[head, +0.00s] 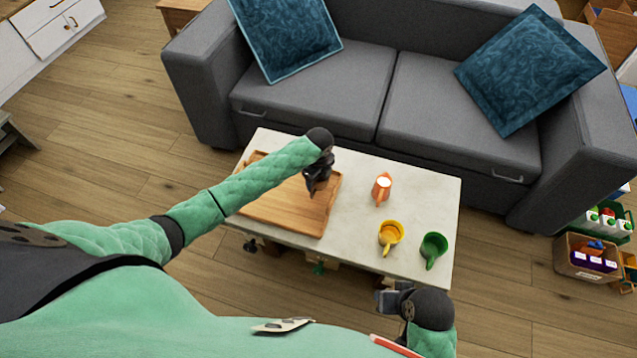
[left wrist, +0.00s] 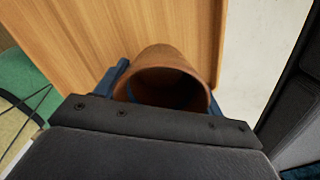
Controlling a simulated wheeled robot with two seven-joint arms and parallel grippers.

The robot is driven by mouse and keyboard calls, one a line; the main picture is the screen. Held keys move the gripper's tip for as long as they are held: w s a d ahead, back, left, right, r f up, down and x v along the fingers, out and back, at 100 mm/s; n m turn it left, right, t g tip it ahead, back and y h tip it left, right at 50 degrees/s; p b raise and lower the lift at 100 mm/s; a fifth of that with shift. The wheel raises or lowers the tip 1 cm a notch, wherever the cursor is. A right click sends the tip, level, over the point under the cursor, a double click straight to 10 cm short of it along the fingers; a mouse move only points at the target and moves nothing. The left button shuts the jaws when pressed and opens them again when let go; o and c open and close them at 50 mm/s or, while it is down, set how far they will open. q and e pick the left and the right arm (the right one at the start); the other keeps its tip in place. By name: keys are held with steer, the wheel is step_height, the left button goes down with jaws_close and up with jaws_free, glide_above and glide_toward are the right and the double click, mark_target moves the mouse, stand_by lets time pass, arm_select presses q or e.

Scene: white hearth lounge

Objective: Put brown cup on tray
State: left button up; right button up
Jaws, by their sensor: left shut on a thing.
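The wooden tray (head: 285,208) lies on the left part of the white table, and its wood also fills much of the left wrist view (left wrist: 130,28). My left gripper (head: 317,183) is over the tray's right part. In the left wrist view it is shut on the brown cup (left wrist: 165,62), with a finger at each side and the cup's mouth toward the camera. I cannot tell whether the cup touches the tray. My right gripper (head: 390,299) is at the table's front edge, away from the cups; its fingers do not show clearly.
A grey sofa (head: 420,95) stands behind the table. Crates (head: 590,259) sit on the floor at right.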

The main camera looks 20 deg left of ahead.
mark_target(318, 184)
arm_select(q)
step_height(318, 184, down, 2)
steer(key=shift+f, duration=0.5)
arm_select(e)
steer(key=shift+d+r, duration=0.3)
steer(key=shift+d, duration=0.1)
arm_select(q)
steer(key=shift+f, duration=0.1)
arm_select(e)
steer(key=shift+a, duration=0.1)
arm_select(q)
steer(key=o, duration=1.1)
arm_select(e)
steer(key=shift+a, duration=0.1)
